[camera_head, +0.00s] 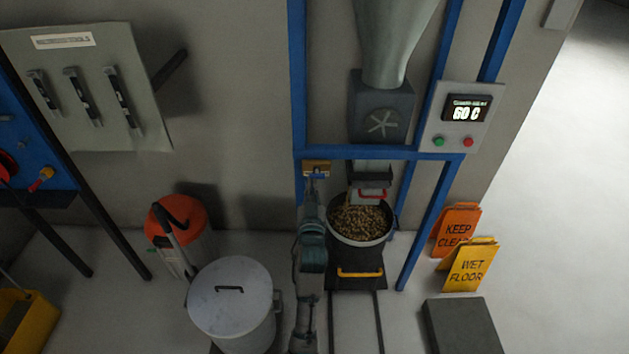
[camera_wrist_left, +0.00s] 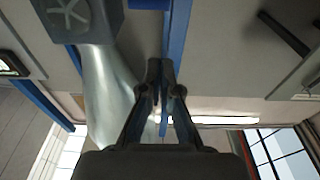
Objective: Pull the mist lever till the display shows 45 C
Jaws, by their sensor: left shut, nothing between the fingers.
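The display (camera_head: 467,112) on a grey panel at the upper right reads 60 C. Its edge also shows at the left of the left wrist view (camera_wrist_left: 10,65). A small brown-yellow fitting (camera_head: 317,164) sits by the left blue post, and I cannot clearly make out a lever on it. My left gripper (camera_head: 316,176) is right at the fitting's lower side in the head view; I cannot tell whether they touch. In the left wrist view its fingers (camera_wrist_left: 160,72) are together and empty, in front of a blue post. My right gripper is not in view.
A bucket of grain (camera_head: 361,222) stands under a red-handled chute (camera_head: 373,192), right of my arm. A lidded grey bin (camera_head: 231,297) stands left of it. Yellow and orange floor signs (camera_head: 471,267) and a dark block (camera_head: 462,328) are at the right.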

